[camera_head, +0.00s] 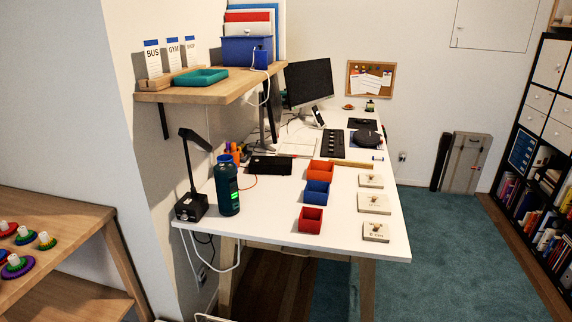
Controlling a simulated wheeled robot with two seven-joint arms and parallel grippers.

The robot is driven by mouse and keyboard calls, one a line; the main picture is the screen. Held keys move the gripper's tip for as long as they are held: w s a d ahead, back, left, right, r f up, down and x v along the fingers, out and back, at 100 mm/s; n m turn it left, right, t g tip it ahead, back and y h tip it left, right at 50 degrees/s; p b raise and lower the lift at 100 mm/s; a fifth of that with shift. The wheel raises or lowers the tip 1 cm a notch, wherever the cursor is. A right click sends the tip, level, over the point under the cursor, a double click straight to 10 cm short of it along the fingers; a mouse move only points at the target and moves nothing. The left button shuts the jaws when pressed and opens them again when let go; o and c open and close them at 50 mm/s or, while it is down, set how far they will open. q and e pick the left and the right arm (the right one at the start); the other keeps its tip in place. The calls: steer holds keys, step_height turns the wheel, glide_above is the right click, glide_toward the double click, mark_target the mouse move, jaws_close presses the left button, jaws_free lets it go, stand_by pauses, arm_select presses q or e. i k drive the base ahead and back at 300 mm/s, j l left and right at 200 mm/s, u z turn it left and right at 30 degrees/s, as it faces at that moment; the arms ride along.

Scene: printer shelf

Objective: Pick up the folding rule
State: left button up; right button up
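A thin yellow-tan strip (352,164), which looks like the folding rule, lies on the white desk (270,222) behind the orange tray. It is small in the view, and I cannot be sure what it is. Neither of my grippers shows in the head view.
Orange (320,171), blue (317,192) and red (311,219) trays stand in a row beside several small cards or boxes (374,202). A dark bottle (227,187) and black lamp (191,206) stand at left. A wooden shelf (212,92) overhangs the desk. Carpet at right is clear.

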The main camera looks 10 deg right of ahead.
mark_target(338, 163)
steer(key=l+u, duration=0.1)
steer(key=u, duration=0.35)
steer(key=i+l+u, duration=0.1)
steer(key=u, duration=0.3)
steer(key=l+u, duration=0.2)
steer(key=u, duration=0.25)
steer(key=l+u, duration=0.2)
steer(key=u, duration=0.2)
steer(key=l+u, duration=0.1)
steer(key=u, duration=0.35)
